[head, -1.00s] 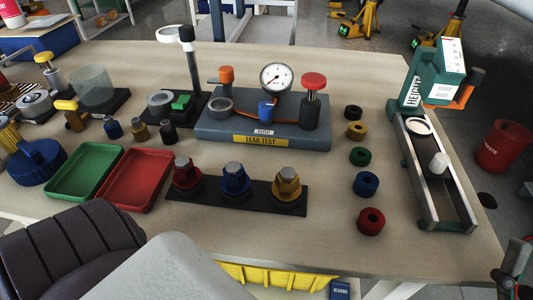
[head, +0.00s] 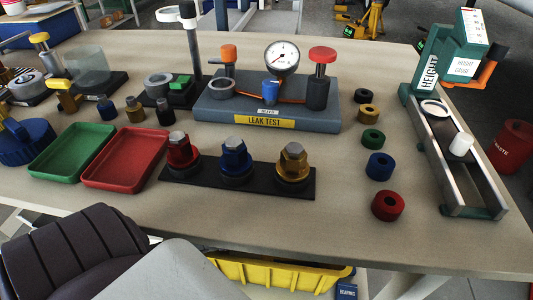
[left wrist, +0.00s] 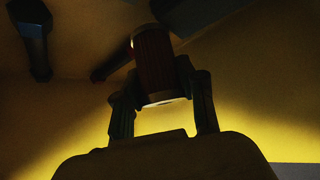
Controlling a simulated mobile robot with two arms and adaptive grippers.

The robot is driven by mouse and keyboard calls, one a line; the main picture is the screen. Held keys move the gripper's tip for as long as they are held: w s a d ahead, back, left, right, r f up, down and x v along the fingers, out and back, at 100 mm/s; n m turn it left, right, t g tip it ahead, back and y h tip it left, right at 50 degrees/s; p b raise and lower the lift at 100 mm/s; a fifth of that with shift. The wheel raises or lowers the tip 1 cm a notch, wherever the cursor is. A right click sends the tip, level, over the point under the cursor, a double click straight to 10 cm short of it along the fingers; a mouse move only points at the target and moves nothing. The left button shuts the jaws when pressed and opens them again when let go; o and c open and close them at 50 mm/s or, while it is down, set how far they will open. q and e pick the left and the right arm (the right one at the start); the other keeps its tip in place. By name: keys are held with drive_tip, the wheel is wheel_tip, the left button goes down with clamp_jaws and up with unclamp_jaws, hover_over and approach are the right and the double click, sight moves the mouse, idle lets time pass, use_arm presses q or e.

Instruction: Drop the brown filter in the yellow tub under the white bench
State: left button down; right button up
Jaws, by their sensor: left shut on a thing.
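The yellow tub (head: 275,272) shows in the head view below the front edge of the white bench (head: 330,222), partly hidden by the bench and a pale grey shape in front. In the dim left wrist view, my left gripper (left wrist: 157,82) is shut on the brown filter (left wrist: 153,58), a dark brown cylinder with a pale end ring. Yellow surfaces (left wrist: 255,75) surround the filter in that view, seemingly the tub's walls. Whether the filter touches them I cannot tell. My left gripper is out of sight in the head view. My right gripper is in neither view.
Dark shapes, one a blue-grey piece (left wrist: 33,40), lie beyond the filter. On the bench stand a leak test block (head: 265,112), a red tray (head: 125,160), a green tray (head: 72,152) and a height gauge (head: 455,150). A dark ribbed seat-like shape (head: 75,250) is at lower left.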

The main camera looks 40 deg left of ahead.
use_arm(q)
drive_tip(key=shift+r, duration=0.15)
drive_tip(key=shift+f, duration=0.3)
drive_tip(key=c, duration=0.7)
unclamp_jaws()
